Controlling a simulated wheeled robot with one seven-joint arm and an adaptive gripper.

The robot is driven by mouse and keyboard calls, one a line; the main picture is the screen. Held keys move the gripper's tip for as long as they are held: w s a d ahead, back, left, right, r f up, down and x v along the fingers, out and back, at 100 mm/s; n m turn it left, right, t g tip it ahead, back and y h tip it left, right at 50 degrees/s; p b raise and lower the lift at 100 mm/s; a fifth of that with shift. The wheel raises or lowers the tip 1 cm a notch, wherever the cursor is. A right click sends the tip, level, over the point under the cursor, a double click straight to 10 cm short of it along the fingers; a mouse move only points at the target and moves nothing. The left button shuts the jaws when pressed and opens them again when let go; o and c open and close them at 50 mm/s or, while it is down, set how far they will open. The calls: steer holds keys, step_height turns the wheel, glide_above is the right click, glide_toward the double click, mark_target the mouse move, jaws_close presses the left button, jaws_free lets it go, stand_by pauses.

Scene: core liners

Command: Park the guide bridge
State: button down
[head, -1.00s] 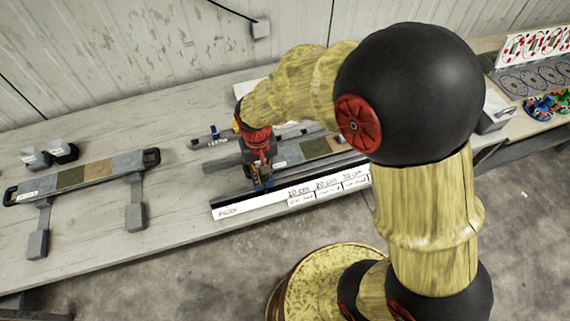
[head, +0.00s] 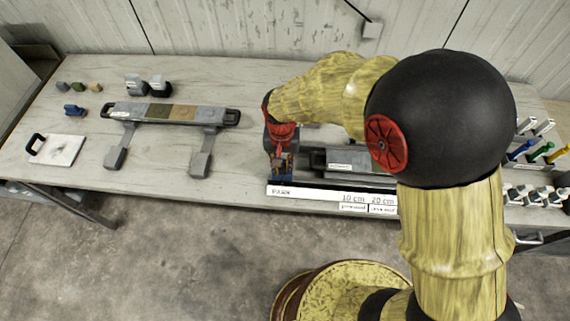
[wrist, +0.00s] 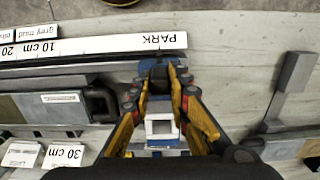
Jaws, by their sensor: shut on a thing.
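My gripper (head: 281,168) is at the left end of the core liner station, directly behind the PARK mark (head: 281,191) of the white scale strip. The wrist view shows both fingers of my gripper (wrist: 158,84) closed in around a blue and grey piece with a white block (wrist: 160,127), which looks like the guide bridge. The fingers hide much of it. In the wrist view it is level with the word PARK (wrist: 158,40) on the strip. The core liner tray (head: 345,160) with a black handle (wrist: 100,103) lies beside it, apart from the fingers.
Left on the bench, a second tray with coloured segments (head: 172,113) rests on two grey supports (head: 201,163). A white board (head: 58,149) lies further left. Racks with coloured tools (head: 540,152) stand at the right. Bench between second tray and gripper is mostly clear.

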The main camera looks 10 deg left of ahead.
steer(key=c, duration=1.7)
jaws_free()
steer(key=shift+a, duration=0.3)
step_height(320, 180, up, 12)
steer(key=s+d+r+t+b, duration=0.1)
steer(key=s+d+r+t, duration=0.1)
steer(key=d, duration=0.6)
steer(key=s+d+r+t+b, duration=0.1)
steer(key=s+d+r, duration=0.3)
steer(key=s+d, duration=0.3)
steer(key=s+d+r+t+b, duration=0.2)
steer(key=s+d+r, duration=0.2)
steer(key=d, duration=0.5)
steer(key=shift+s+d+r+t, duration=0.1)
steer(key=shift+s+d+t, duration=0.25)
steer(key=shift+s, duration=0.1)
